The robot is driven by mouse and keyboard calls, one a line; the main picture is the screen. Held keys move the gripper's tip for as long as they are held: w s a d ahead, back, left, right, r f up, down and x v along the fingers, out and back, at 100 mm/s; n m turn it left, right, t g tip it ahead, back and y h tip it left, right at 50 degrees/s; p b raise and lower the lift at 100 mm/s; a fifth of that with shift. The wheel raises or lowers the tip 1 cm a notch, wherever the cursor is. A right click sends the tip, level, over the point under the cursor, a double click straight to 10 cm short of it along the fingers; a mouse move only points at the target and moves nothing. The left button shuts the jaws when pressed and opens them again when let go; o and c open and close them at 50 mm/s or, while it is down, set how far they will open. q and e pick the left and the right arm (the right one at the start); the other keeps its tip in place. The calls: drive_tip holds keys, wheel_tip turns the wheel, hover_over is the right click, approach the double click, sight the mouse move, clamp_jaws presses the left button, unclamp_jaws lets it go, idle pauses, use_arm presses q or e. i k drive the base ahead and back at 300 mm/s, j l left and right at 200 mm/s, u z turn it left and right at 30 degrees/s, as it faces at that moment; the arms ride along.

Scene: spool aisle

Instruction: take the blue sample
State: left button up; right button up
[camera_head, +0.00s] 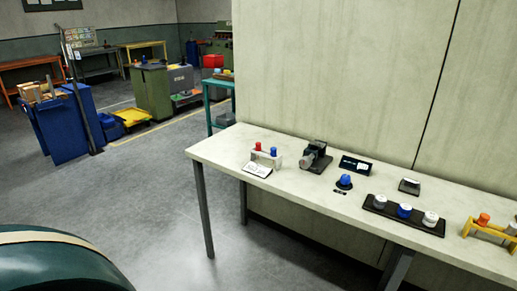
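Several blue items stand on the long pale table (222,150), and I cannot tell which is the sample. A blue-topped piece (274,151) stands beside a red-topped one (258,146) in a small pale rack at the table's left end. A round blue piece (345,180) sits on a dark base near the middle. Neither of my grippers is in view.
A white card (257,169) lies before the rack. A dark machine (315,157), a black display (355,165) and a yellow rack (487,231) share the table. A wall stands behind it. A dark green rounded shape (60,262) fills the lower left; grey floor (150,195) is open between.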

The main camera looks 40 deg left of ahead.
sight(273, 153)
drive_tip(key=i+j+z, duration=0.15)
drive_tip(key=j, duration=0.35)
drive_tip(key=i+j+z, duration=0.2)
drive_tip(key=j, duration=0.3)
drive_tip(key=j+z, duration=0.15)
drive_tip(key=j, duration=0.4)
drive_tip(key=i+j+z, duration=0.15)
drive_tip(key=j, duration=0.4)
